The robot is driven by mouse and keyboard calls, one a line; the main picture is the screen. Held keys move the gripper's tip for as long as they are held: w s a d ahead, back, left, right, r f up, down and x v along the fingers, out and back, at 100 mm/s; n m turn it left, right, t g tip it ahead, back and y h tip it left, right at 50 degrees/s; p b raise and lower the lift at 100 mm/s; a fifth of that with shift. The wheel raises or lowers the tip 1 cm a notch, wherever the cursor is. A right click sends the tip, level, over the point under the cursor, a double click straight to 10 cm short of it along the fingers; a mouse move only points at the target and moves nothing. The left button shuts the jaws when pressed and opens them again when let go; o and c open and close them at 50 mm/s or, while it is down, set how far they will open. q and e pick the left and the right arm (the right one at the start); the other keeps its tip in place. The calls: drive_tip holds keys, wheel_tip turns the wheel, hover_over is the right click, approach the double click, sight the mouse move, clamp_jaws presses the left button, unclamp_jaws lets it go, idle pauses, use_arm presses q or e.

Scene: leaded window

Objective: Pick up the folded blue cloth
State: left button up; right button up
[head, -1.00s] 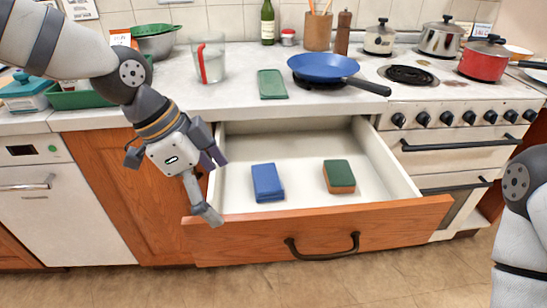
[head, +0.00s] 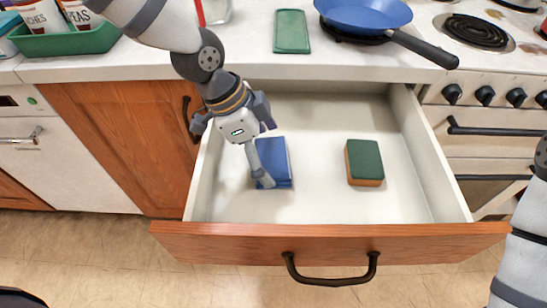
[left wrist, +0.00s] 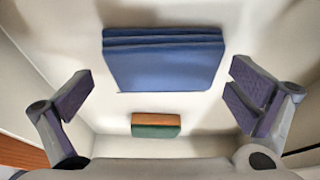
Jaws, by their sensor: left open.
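The folded blue cloth (head: 275,160) lies flat in the left part of the open drawer. In the left wrist view the cloth (left wrist: 163,62) shows its layered folds, ahead of and between the spread fingers. My left gripper (head: 265,155) is over the cloth in the head view, with one finger covering part of it. In the left wrist view the left gripper (left wrist: 165,98) is open, with nothing between its pads. I cannot tell the exact height of the fingers above the cloth. My right gripper is not in view; only part of my right arm shows at the right edge.
A green and orange sponge (head: 364,162) lies in the drawer to the right. The drawer (head: 322,205) is pulled out, with walls around the cloth. The drawer floor between cloth and sponge is clear.

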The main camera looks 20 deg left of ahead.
use_arm(q)
drive_tip(key=shift+w+d+f, duration=0.2)
drive_tip(key=shift+d+f, duration=0.05)
drive_tip(key=shift+f, duration=0.4)
drive_tip(key=shift+r, duration=0.1)
drive_tip(key=c, duration=0.8)
drive_tip(key=shift+o, duration=0.2)
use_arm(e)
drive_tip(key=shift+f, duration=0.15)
use_arm(q)
wheel_tip(320, 180, up, 4)
drive_tip(key=shift+f, duration=0.15)
drive_tip(key=s+r+p, duration=0.1)
drive_tip(key=r, duration=0.1)
drive_tip(key=s+d+r, duration=0.1)
drive_tip(key=s+r, duration=0.1)
drive_tip(key=r, duration=0.1)
drive_tip(key=shift+s+d+p, duration=0.2)
drive_tip(key=shift+p, duration=0.2)
drive_tip(key=s+d+r, duration=0.4)
drive_tip(key=s, duration=0.5)
drive_tip(key=shift+s+r, duration=0.15)
drive_tip(key=shift+s, duration=0.1)
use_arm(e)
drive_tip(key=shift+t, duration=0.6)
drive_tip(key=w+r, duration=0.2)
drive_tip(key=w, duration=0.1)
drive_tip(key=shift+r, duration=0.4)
